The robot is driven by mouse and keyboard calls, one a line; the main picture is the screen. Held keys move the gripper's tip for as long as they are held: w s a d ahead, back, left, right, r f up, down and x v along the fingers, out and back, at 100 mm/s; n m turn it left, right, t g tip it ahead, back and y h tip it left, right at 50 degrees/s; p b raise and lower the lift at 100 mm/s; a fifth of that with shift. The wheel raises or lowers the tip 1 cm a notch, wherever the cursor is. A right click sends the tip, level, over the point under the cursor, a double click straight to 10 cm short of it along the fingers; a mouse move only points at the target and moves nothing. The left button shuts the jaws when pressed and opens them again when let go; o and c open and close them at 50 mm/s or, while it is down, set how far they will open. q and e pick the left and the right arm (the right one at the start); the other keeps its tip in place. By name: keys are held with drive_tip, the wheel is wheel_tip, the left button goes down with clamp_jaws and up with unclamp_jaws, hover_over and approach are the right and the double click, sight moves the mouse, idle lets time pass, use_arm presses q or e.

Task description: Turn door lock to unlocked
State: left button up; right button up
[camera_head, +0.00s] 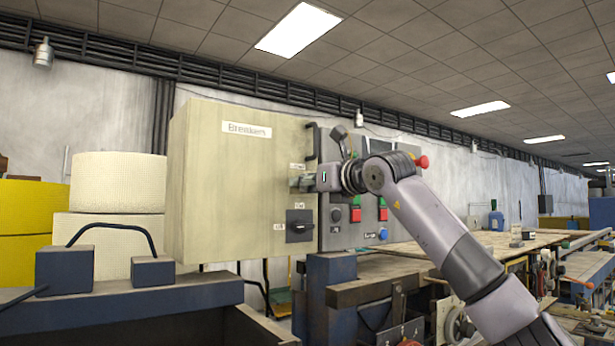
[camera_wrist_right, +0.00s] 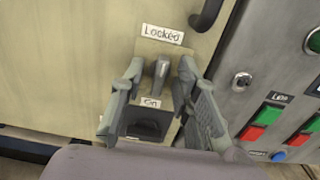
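The door lock (camera_wrist_right: 160,72) is a grey metal knob on the beige breaker cabinet (camera_head: 215,190), under a label reading "Locked" in the right wrist view. Its handle stands about upright below that label. My right gripper (camera_wrist_right: 161,72) has its two fingers on either side of the knob, with a visible gap to each. In the head view the right gripper (camera_head: 302,182) reaches the cabinet front from the right and hides most of the lock. My left gripper is in neither view.
A black rotary switch (camera_head: 299,226) sits just below the lock. A black door handle (camera_wrist_right: 207,14) is above it at the right. A grey control panel (camera_wrist_right: 262,75) with red and green buttons stands right of the cabinet. White rolls (camera_head: 117,183) stand left.

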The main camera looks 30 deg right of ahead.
drive_tip(key=shift+s, duration=0.1)
clamp_jaws()
idle(0.3)
drive_tip(key=m+b, duration=0.7)
drive_tip(key=m, duration=1.1)
drive_tip(key=shift+f+b, duration=0.1)
drive_tip(key=shift+b, duration=0.25)
idle(0.6)
unclamp_jaws()
drive_tip(key=shift+d, duration=0.1)
